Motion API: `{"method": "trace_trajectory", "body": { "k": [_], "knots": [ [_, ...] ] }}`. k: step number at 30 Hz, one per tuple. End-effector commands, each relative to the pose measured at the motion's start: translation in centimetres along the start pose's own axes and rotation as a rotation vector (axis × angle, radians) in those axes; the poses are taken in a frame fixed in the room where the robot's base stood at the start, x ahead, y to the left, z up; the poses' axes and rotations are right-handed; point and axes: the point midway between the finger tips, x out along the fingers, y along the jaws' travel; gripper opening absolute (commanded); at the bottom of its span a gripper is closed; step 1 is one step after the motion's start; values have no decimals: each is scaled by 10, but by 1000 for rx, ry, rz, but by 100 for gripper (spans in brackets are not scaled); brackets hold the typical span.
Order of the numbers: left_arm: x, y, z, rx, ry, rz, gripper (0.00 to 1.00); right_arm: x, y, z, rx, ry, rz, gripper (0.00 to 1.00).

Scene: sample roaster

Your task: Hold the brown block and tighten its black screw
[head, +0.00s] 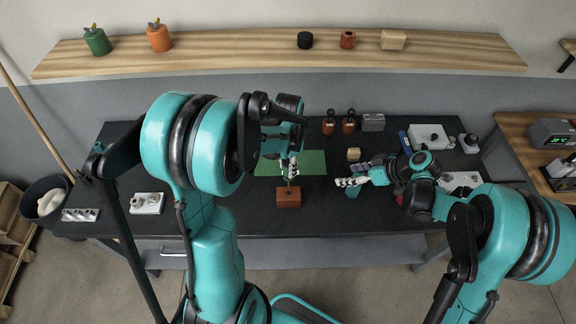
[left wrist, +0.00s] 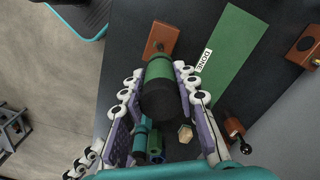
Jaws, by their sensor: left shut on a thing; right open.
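The brown block (head: 288,199) sits near the front edge of the dark table; it also shows in the left wrist view (left wrist: 160,38). My left gripper (head: 290,171) is above it, shut on a green screwdriver with a black end (left wrist: 158,88). The screwdriver points down at the block's top. The handle hides the black screw in the left wrist view, and the head view is too small to show whether the tip sits in it. My right gripper (head: 351,182) is open, to the right of the block and apart from it, near a small teal thing (head: 353,192).
A green mat (head: 312,162) marked DONE (left wrist: 205,60) lies behind the block. A tan cube (head: 353,154), two brown pieces with knobs (head: 348,123) and a grey box (head: 373,122) stand further back. The table left of the block is clear up to a white device (head: 147,203).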

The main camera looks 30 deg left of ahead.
Motion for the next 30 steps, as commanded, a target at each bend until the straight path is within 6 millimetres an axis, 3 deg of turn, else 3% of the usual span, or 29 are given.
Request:
{"method": "trace_trajectory", "body": {
  "k": [1, 6, 12, 20, 30],
  "knots": [
    [0, 0, 0, 0, 0, 0, 0, 20, 2, 3, -44, 18, -35, 66],
    [0, 0, 0, 0, 0, 0, 0, 78, -6, 16, -204, 93, -148, 66],
    [0, 0, 0, 0, 0, 0, 0, 131, -22, 37, -363, 183, -249, 66],
    [0, 0, 0, 0, 0, 0, 0, 161, -37, 53, -459, 245, -304, 66],
    [0, 0, 0, 0, 0, 0, 0, 195, -50, 49, -468, 249, -310, 66]
  ]
}}
